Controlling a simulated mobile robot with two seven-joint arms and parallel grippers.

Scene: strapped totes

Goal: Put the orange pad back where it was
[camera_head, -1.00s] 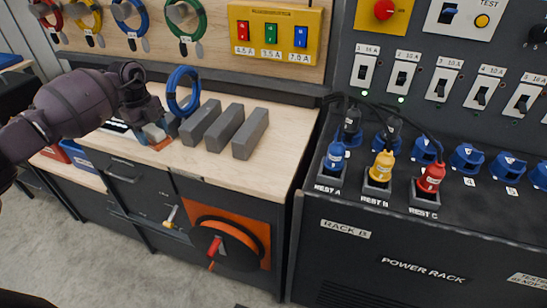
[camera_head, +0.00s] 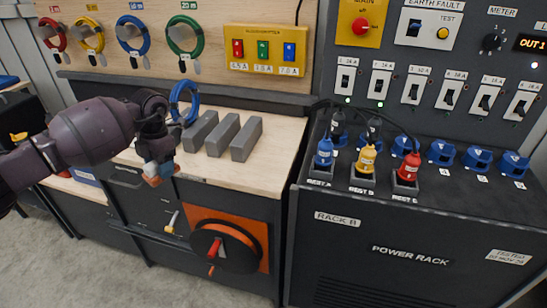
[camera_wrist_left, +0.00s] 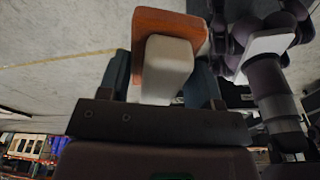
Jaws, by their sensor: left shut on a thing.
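The orange pad (camera_wrist_left: 170,20) is in my left gripper. In the left wrist view it shows as an orange slab with a pale block (camera_wrist_left: 168,66) against its near face; I cannot tell whether the block is part of it. In the head view only a small orange bit of the pad (camera_head: 153,181) shows at the fingertips. My left gripper (camera_head: 159,172) is shut on the pad and points down, at the front edge of the wooden bench (camera_head: 255,174). My right gripper is not in view.
Three grey blocks (camera_head: 222,135) and an upright blue ring (camera_head: 184,100) stand on the bench, right of and behind my gripper. Below are drawers and an orange panel with a rotary switch (camera_head: 229,243). The power rack (camera_head: 400,250) stands to the right.

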